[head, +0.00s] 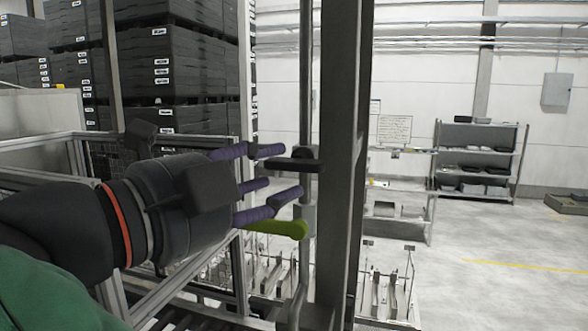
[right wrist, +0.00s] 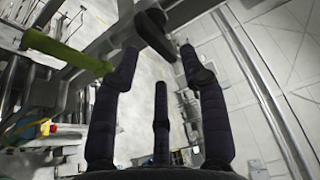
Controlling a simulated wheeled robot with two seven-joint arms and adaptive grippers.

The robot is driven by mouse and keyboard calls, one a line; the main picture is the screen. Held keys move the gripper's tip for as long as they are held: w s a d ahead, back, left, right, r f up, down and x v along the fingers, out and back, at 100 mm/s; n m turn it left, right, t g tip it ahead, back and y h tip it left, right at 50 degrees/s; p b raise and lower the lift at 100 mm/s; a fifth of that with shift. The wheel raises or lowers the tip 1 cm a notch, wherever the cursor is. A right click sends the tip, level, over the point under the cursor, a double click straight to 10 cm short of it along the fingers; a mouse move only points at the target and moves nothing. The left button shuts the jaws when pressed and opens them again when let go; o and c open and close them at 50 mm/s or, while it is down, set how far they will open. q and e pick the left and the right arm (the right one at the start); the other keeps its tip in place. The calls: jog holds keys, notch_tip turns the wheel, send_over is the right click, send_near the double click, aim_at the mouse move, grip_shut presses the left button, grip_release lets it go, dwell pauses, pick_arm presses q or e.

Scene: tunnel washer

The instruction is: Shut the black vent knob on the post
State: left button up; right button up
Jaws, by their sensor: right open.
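The black vent knob (head: 296,164) is a flat dark bar lying roughly level on a thin upright pipe beside the grey post (head: 343,150). A green lever (head: 277,228) sits lower on the same pipe. My right gripper (head: 281,177) is open and reaches in from the left, its purple-black fingers spread above and below the knob's left end. In the right wrist view the knob (right wrist: 156,32) lies just beyond the fingertips, between the two outer ones, and the green lever (right wrist: 66,50) is left of them. I cannot tell whether any finger touches the knob. My left gripper is out of view.
Stacked black crates (head: 175,65) stand behind metal rails (head: 85,140) at the left. A shelf rack (head: 478,155) stands by the white wall at the back right. The floor (head: 500,245) at the right is open.

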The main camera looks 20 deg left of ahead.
jog(key=v, duration=0.6)
dwell(0.4)
